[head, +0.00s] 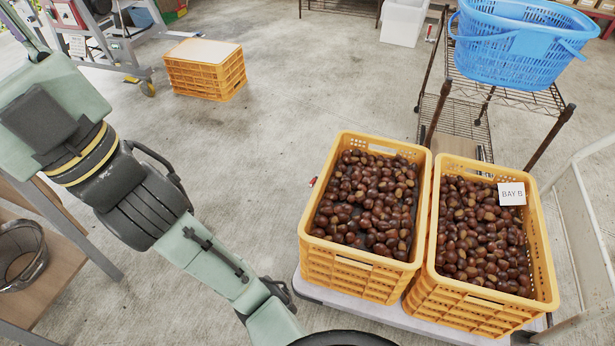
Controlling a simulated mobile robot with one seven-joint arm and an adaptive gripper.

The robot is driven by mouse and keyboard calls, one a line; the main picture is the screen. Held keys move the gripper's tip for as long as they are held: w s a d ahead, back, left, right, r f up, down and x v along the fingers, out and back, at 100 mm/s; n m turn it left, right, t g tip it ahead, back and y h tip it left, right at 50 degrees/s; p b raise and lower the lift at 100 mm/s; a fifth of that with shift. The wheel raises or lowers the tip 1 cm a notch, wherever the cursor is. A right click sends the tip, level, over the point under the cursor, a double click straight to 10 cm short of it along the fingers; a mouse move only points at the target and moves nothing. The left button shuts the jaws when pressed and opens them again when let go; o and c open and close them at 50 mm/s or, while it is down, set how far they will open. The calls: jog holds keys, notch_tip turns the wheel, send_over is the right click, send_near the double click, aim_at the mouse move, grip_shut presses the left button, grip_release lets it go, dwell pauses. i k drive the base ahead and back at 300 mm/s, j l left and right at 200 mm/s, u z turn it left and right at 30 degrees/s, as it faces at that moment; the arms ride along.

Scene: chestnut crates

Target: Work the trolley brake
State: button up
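The trolley shows as a low pale-grey platform (378,313) at the lower right. Two orange crates stand side by side on it, a left crate (345,270) and a right crate (455,302), both filled with chestnuts. A white card reading BAY B (511,194) sits at the right crate's far right corner. A small red part (313,182) shows beside the left crate's left wall; I cannot tell whether it is the brake. No brake pedal is clearly visible. My arm reaches from the upper left to the bottom edge, and my gripper is out of view.
A wire rack (505,95) with a blue basket (520,45) stands behind the crates. A pale tubular frame (572,215) is at the right edge. A wooden shelf (60,262) stands left. The middle floor is clear.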

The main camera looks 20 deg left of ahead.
aim_at(313, 181)
jog(key=j+z, duration=0.15)
jog(key=j, duration=0.45)
jog(key=k+j+z, duration=0.1)
jog(key=j, duration=0.5)
jog(key=k+j, duration=0.2)
jog(key=j, duration=0.25)
jog(key=k+j+z, duration=0.15)
jog(key=j, duration=0.3)
jog(key=k+j, duration=0.25)
jog(key=j, duration=0.15)
jog(key=k+j+z, duration=0.15)
jog(key=j, duration=0.3)
jog(key=i+j, duration=0.1)
jog(key=i, duration=0.35)
jog(key=i+j+z, duration=0.1)
jog(key=i, duration=0.3)
